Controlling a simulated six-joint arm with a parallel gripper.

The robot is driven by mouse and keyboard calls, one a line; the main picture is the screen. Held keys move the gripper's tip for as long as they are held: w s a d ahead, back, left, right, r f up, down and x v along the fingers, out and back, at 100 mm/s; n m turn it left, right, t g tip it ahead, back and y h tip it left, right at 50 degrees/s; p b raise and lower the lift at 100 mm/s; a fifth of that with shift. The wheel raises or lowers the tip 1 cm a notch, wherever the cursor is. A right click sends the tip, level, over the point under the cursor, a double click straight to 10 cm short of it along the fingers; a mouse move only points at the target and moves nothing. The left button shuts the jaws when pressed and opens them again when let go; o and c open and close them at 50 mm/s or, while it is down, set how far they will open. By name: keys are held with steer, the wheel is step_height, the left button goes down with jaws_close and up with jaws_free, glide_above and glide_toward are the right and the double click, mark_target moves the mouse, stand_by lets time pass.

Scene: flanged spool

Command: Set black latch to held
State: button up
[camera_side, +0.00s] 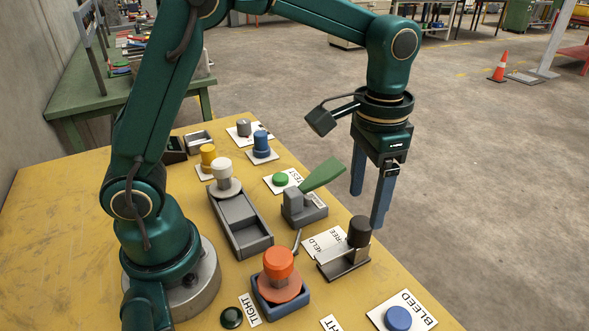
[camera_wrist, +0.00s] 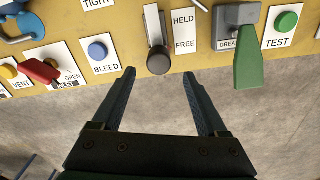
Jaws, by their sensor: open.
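The black latch has a dark round knob (camera_side: 359,231) on a grey metal base near the table's right edge in the side view. In the wrist view the knob (camera_wrist: 158,61) is at the lower end of its bar, beside the word FREE on the label plate (camera_wrist: 185,32); HELD is at the other end. My gripper (camera_side: 369,202) is open and empty, pointing down, apart from the latch and higher than it. In the wrist view the fingertips (camera_wrist: 159,75) appear just outside the table edge, with the knob between and beyond them.
A green-handled grease unit (camera_side: 321,175) stands close by, with a green TEST button (camera_side: 280,179) behind it. A blue BLEED button (camera_side: 397,318) and an orange knob (camera_side: 278,262) are nearer the camera. Open floor lies beyond the table edge.

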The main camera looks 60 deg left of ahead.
mark_target(362, 222)
steer(key=shift+s+f, duration=0.15)
steer(key=shift+f, duration=2.65)
jaws_close()
steer(key=shift+r, duration=0.1)
